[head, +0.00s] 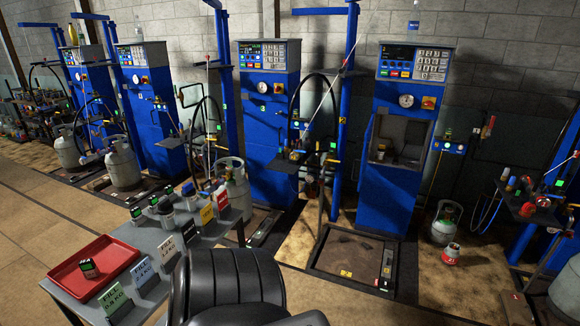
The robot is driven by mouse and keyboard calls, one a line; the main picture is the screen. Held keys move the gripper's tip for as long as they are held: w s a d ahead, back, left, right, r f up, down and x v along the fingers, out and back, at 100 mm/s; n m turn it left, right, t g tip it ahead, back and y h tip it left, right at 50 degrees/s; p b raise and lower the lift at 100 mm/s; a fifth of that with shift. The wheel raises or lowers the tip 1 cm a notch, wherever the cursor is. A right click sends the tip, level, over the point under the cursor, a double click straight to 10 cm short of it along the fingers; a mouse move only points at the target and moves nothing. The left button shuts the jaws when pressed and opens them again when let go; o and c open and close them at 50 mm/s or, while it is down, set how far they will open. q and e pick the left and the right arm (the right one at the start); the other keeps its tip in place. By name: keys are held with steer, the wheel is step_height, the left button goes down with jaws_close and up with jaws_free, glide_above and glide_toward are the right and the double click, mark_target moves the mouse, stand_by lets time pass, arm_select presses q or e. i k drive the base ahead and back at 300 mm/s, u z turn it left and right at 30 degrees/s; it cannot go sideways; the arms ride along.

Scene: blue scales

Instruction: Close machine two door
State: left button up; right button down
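A tall blue scale machine (391,195) stands right of centre against the wall. Its top panel has a keypad (431,64), and a round gauge sits below it. Under the gauge is an open, grey-brown compartment (402,138). A thin blue flap (368,136) at the left edge of this opening looks like its door, swung outward; its far side is hidden. Another blue machine (268,130) to the left shows a closed blue front. Neither of my grippers is in view.
A grey table (205,258) at front left carries a red tray (90,270), sign cards and small devices. A platform scale (350,254) lies before the right machine. Gas cylinders (446,223) stand on the floor. Blue posts and hoses rise between machines.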

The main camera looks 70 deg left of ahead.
mark_target(364, 150)
steer(key=u, duration=2)
steer(key=i, duration=2.5)
steer(key=u, duration=0.1)
